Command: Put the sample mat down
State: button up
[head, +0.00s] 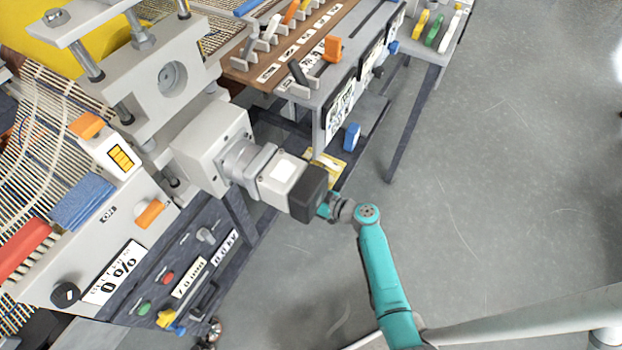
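My teal arm (380,270) reaches up from the lower right. Its wrist (342,210) passes behind the black end of a motor (310,194), which hides my gripper. I cannot see the fingers or whether they hold anything. I cannot make out the sample mat for certain. A small yellow piece (334,178) with a pale part shows just above the motor's black end, partly hidden; I cannot tell what it is.
A grey machine with a control panel (165,295) and mesh (40,150) fills the left. A brown-topped bench (315,40) with levers stands at the top. A blue block (352,136) is at its side. The grey floor (490,190) at right is clear.

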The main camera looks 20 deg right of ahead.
grip_shut()
jog(key=shift+r, duration=0.15)
dwell(0.4)
